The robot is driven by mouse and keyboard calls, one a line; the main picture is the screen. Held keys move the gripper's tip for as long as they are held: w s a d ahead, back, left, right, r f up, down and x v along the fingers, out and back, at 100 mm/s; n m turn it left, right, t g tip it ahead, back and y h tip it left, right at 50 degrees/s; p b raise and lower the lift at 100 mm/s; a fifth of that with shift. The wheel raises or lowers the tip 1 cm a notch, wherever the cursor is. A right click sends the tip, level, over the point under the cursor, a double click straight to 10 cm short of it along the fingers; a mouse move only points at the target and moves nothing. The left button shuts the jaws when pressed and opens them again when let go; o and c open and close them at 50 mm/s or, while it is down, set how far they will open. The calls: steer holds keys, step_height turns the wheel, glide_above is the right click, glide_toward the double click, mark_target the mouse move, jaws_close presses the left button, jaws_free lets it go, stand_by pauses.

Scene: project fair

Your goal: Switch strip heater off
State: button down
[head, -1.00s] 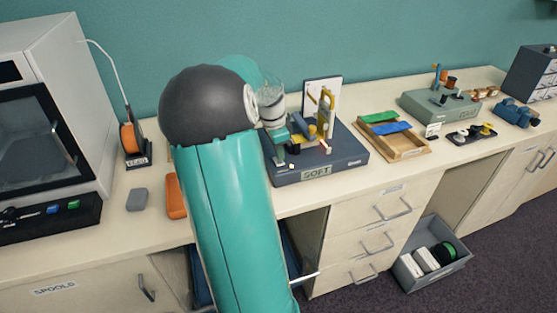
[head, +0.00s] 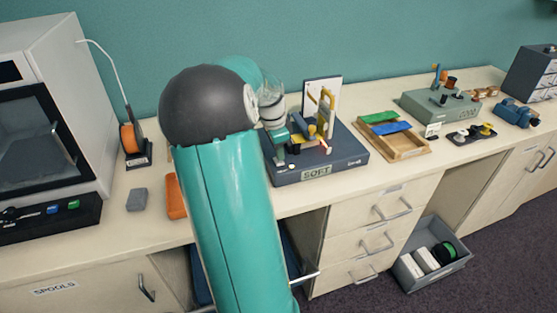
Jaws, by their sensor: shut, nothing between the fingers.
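A dark blue-grey bench device with a front label reading SOFT (head: 345,163) stands on the counter in the head view. I take it to be the strip heater, but no label names it so. On top it has a yellow upright frame, small yellow and red parts and a small white spot near its front left. My gripper (head: 281,158) points down over the left part of the device and is shut and empty. Its tips are small here, and I cannot tell whether they touch the device. My arm hides the counter left of the device. No switch position can be read.
A wooden tray (head: 408,154) with green and blue pieces lies to the right, then a grey-green device (head: 438,106). A grey bin (head: 405,268) sits on the floor below the drawers.

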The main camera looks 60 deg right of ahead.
mark_target(279, 163)
steer(key=shift+f, duration=0.9)
stand_by(0.5)
steer(key=shift+r, duration=3.55)
steer(key=w+a+r+n+t, duration=0.1)
steer(key=w+a+r+n, duration=0.2)
steer(key=a, duration=0.5)
steer(key=w+a+r+n+t, duration=0.1)
steer(key=w+a+n+t, duration=0.1)
steer(key=w+a+n, duration=0.45)
steer(key=w+a+r+n+t, duration=0.1)
steer(key=a+r+n, duration=0.1)
steer(key=a, duration=0.7)
steer(key=s+a+n+t, duration=0.1)
steer(key=s+a+n, duration=0.2)
steer(key=a+n, duration=0.4)
steer(key=s+a+n+t+y, duration=0.1)
steer(key=s+a+n, duration=0.2)
steer(key=a+n, duration=0.5)
steer(key=a, duration=1)
steer(key=shift+s+a+r+t, duration=0.15)
steer(key=shift+s+a+t, duration=0.1)
steer(key=shift+s+t, duration=0.15)
